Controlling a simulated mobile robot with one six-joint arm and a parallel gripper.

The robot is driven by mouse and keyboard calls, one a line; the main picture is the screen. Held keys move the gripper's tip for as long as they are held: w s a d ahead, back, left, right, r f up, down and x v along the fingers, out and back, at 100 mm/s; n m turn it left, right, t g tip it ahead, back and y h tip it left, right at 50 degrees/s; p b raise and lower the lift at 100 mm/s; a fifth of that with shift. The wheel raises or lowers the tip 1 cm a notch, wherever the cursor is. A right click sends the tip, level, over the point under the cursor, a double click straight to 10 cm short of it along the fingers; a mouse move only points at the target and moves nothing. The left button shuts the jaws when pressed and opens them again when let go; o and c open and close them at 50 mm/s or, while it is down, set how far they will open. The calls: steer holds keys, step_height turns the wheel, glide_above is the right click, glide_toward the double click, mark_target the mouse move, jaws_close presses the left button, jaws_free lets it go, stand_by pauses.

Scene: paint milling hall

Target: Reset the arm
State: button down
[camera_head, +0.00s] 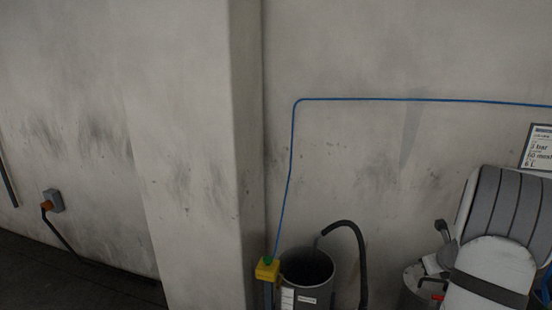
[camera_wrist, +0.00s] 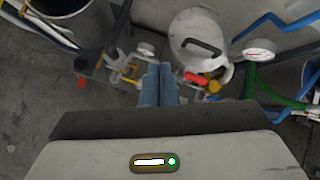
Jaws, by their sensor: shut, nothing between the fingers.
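My gripper (camera_wrist: 158,70) shows in the wrist view, with its two blue-grey fingers together and nothing between them. It points at the cluttered floor area with a lidded vessel and valves, and I see no clear contact with them. In the head view my pale arm fills the lower right corner, and my gripper cannot be made out there.
A lidded metal vessel (camera_wrist: 190,28) with a black handle stands close to the fingers, beside a red valve handle (camera_wrist: 197,79) and a pressure gauge (camera_wrist: 260,50). An open grey bin (camera_head: 308,275) stands by the wall pillar (camera_head: 195,150). A yellow box (camera_head: 267,270) is beside it.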

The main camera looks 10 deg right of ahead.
steer(key=s+a+r+n+y, duration=0.1)
steer(key=a+r+n, duration=0.2)
steer(key=a+n, duration=0.5)
steer(key=a+r+n+g+y, duration=0.15)
steer(key=a+r+n, duration=0.25)
steer(key=a, duration=0.8)
steer(key=s+a+r+n+y, duration=0.1)
steer(key=a+r+n, duration=0.2)
steer(key=a+n, duration=0.45)
steer(key=s+a+n+g+h+b, duration=0.1)
steer(key=s+a+n+g, duration=0.1)
steer(key=s+a+n, duration=1.2)
steer(key=s+r+n, duration=0.1)
steer(key=s+n, duration=0.2)
steer(key=s, duration=0.1)
steer(key=shift+a+g, duration=0.2)
steer(key=shift+g, duration=0.15)
